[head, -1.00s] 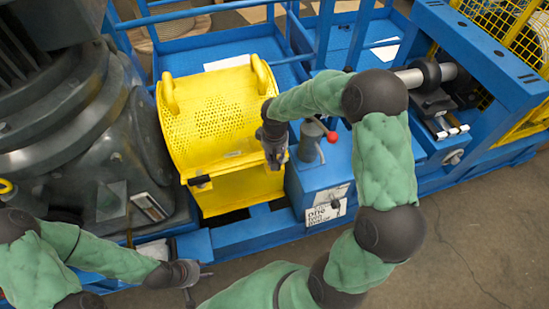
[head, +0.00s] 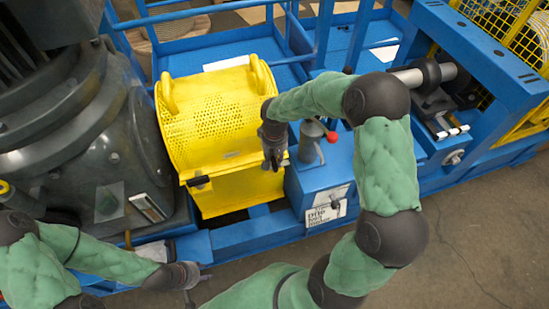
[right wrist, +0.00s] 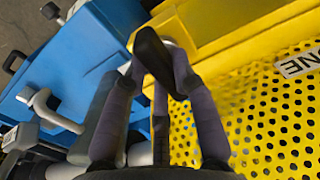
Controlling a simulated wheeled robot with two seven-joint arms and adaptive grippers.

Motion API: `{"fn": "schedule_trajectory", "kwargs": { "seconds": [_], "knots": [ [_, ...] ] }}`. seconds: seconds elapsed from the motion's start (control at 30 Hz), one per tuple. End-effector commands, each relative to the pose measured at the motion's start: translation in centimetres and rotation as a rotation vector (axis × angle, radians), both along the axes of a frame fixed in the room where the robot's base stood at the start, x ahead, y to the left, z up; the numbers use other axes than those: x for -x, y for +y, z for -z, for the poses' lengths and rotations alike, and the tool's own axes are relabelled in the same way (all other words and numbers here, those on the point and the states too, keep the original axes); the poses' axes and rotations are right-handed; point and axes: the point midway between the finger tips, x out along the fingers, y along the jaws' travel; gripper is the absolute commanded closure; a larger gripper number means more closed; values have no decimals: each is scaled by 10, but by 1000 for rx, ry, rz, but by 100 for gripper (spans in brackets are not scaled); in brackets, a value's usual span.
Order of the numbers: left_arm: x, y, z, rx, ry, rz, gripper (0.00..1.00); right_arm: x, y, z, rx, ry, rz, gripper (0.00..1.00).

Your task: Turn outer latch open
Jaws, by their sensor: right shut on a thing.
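The yellow perforated guard (head: 215,120) sits closed on the blue frame, with two grab handles on top. One black latch (head: 199,181) shows at the left of its front lower edge. My right gripper (head: 274,160) is at the guard's right front corner, pointing down. In the right wrist view its fingers (right wrist: 160,85) are shut on a dark latch handle (right wrist: 152,52) beside the guard's yellow edge. The fingers hide part of this latch, and its exact angle is hard to tell. My left gripper (head: 192,279) hangs low at the left, away from the guard; its jaw opening is unclear.
A blue box (head: 318,185) with a red-knobbed lever (head: 332,137) and a label plate (head: 326,214) stands just right of the guard. A large dark machine (head: 75,140) is at the left. Blue railings rise behind. The floor in front is clear.

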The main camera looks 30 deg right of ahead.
Motion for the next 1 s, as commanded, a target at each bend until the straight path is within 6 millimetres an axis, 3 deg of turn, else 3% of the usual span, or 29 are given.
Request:
{"fn": "schedule_trajectory", "kwargs": {
  "seconds": [0.03,0.07,0.13,0.57,0.67,1.0],
  "knots": [
    [0,0,0,0,0,0,60,0,0,0,-1,-1,3,100],
    [0,0,0,0,0,0,60,0,0,0,-1,-1,3,70],
    [0,0,0,0,0,0,60,0,0,0,-1,-1,2,50],
    [0,0,0,0,0,0,60,-1,0,-5,0,-2,1,48],
    [0,0,0,0,0,0,60,-1,-1,-17,2,-4,1,48],
    [0,0,0,0,0,0,60,-1,0,-82,1,-5,1,48]
  ]
}}
